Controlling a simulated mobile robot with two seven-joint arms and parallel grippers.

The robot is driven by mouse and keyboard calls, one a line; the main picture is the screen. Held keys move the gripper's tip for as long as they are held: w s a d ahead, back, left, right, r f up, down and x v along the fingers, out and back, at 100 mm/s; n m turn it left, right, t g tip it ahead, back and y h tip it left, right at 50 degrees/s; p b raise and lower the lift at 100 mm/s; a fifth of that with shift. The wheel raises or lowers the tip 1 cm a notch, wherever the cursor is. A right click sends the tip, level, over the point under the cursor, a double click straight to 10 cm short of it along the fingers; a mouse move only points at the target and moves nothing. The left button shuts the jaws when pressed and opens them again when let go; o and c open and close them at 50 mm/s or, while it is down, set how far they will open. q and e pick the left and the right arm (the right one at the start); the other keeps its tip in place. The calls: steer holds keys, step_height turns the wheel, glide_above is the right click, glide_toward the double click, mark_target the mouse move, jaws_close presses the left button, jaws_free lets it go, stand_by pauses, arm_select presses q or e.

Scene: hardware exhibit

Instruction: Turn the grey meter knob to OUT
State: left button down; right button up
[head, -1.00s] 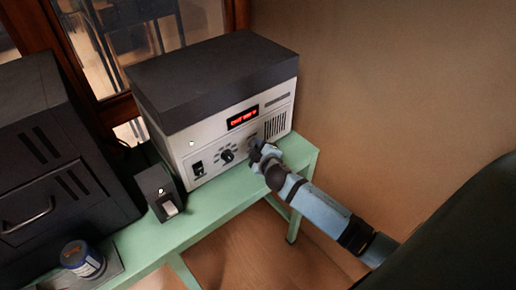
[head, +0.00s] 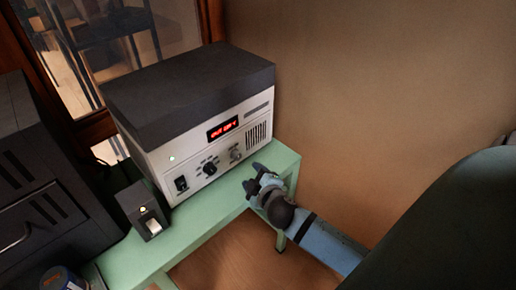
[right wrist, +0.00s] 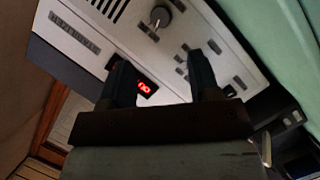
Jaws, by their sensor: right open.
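The meter is a white-fronted box (head: 155,158) with a dark top, standing on a green table. Its grey knob (head: 236,154) sits low on the front, right of a black knob (head: 210,169). The grey knob also shows at the top of the right wrist view (right wrist: 160,15); its printed labels are too small to read. My right gripper (head: 256,178) is open and empty, in front of and below the grey knob, apart from it. In the right wrist view its two fingers (right wrist: 161,65) are spread, with the panel beyond them. My left gripper is not in view.
A lit red display (head: 222,129) is above the knobs, and a dark switch (head: 181,184) is at the panel's left. A small black box (head: 140,208) stands left of the meter on the green table (head: 200,214). A large dark cabinet (head: 40,190) is further left.

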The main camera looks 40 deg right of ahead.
steer(key=v, duration=0.3)
stand_by(0.5)
steer(key=s+a+f+m+g+y+p, duration=0.1)
steer(key=s+a+m+g+y+p, duration=0.1)
steer(key=s+a+p, duration=0.3)
steer(key=s+a+f+m+g+y+p, duration=0.1)
steer(key=s+a+m+y+p, duration=0.2)
steer(key=s+a+p, duration=0.3)
steer(key=s+a+y, duration=0.1)
steer(key=s+a, duration=0.1)
steer(key=shift+s+a+f+g+y, duration=0.15)
steer(key=shift+s+f+g+y, duration=0.15)
steer(key=shift+f+g, duration=0.1)
